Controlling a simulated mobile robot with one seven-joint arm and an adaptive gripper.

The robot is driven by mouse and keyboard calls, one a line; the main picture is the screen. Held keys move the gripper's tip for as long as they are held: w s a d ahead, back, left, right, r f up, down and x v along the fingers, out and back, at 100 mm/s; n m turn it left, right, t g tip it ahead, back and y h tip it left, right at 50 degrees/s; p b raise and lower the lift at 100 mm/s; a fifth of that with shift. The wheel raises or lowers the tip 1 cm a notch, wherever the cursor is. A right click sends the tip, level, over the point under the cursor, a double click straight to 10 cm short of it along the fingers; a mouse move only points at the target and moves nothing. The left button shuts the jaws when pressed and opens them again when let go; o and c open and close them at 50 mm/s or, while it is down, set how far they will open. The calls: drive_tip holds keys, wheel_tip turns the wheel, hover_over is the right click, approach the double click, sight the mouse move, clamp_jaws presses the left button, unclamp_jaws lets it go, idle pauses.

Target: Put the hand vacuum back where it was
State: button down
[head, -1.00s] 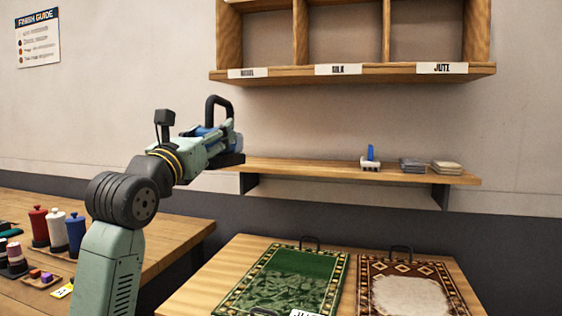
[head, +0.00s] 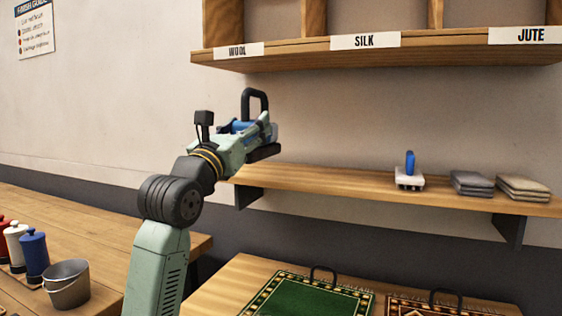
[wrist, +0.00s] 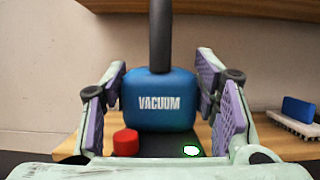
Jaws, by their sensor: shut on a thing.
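The hand vacuum is blue with a black loop handle (head: 255,101). In the wrist view its blue body (wrist: 160,100), marked VACUUM, sits between the purple-padded fingers of my gripper (wrist: 163,108). A red button and a lit green light show below the body. In the head view my gripper (head: 262,138) is shut on the vacuum and holds it up near the left end of the wooden wall shelf (head: 320,184). The left part of this shelf looks bare. My gripper hides part of the vacuum.
A blue-handled brush (head: 409,172) and two stacks of folded cloths (head: 472,183) occupy the shelf's right half. Above hangs a cubby unit labelled WOOL, SILK and JUTE (head: 364,41). Below are a table with rugs (head: 300,296) and a bench with a metal bucket (head: 67,284).

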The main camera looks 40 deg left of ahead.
drive_tip(key=w+a+f+p, duration=0.1)
drive_tip(key=w+p, duration=0.1)
drive_tip(key=w, duration=0.2)
drive_tip(key=w+a+f+p, duration=0.2)
drive_tip(key=w, duration=0.3)
drive_tip(key=w+a+f+p, duration=0.1)
drive_tip(key=w+p, duration=0.1)
drive_tip(key=w, duration=0.3)
drive_tip(key=shift+w+a+f, duration=0.15)
drive_tip(key=shift+w, duration=0.1)
drive_tip(key=shift+f, duration=0.2)
drive_tip(key=shift+f, duration=0.1)
drive_tip(key=shift+f+b, duration=0.3)
drive_tip(key=shift+f, duration=0.05)
drive_tip(key=shift+f, duration=0.15)
drive_tip(key=c, duration=0.6)
unclamp_jaws()
drive_tip(key=shift+f, duration=0.1)
